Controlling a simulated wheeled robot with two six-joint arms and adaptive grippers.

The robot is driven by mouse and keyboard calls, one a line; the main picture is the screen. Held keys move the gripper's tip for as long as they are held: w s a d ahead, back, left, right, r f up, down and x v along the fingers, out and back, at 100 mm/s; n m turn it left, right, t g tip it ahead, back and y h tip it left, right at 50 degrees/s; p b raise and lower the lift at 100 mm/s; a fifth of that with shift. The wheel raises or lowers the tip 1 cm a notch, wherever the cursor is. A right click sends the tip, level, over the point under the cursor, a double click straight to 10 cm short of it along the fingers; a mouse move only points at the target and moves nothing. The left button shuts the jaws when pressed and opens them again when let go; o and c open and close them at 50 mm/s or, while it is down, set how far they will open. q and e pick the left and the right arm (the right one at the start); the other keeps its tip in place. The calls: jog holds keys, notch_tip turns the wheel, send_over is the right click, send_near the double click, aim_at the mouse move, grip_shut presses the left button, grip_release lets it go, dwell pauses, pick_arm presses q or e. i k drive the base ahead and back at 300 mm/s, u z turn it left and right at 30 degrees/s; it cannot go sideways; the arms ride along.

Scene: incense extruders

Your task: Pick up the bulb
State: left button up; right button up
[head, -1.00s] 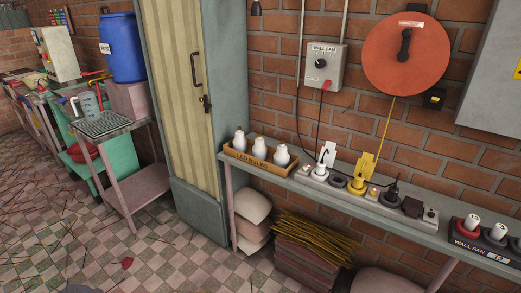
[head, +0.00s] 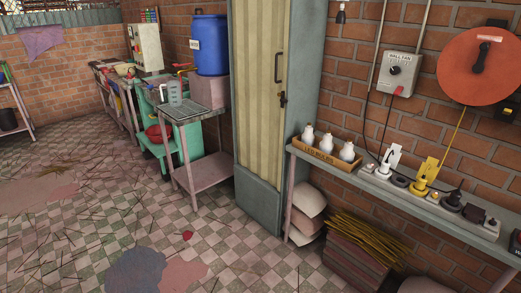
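Several white bulbs, three of them showing, stand upright in a wooden tray labelled LED BULBS (head: 326,157) on the left end of the wall shelf. The left bulb (head: 308,136), the middle bulb (head: 326,144) and the right bulb (head: 347,152) stand in a row, apart from one another. Neither of my grippers is in the head view.
A power strip with plugs (head: 430,200) lies on the grey shelf (head: 345,177) right of the tray. Sacks (head: 308,205) and yellow stick bundles (head: 365,238) lie below. The checkered floor (head: 215,225) has open room, with scattered sticks.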

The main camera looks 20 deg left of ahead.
aim_at(327, 145)
jog(key=u, duration=0.8)
jog(key=i, duration=0.45)
jog(key=u, duration=0.65)
jog(key=i, duration=1.1)
jog(key=z, duration=0.5)
jog(key=i, duration=1)
jog(key=z, duration=0.6)
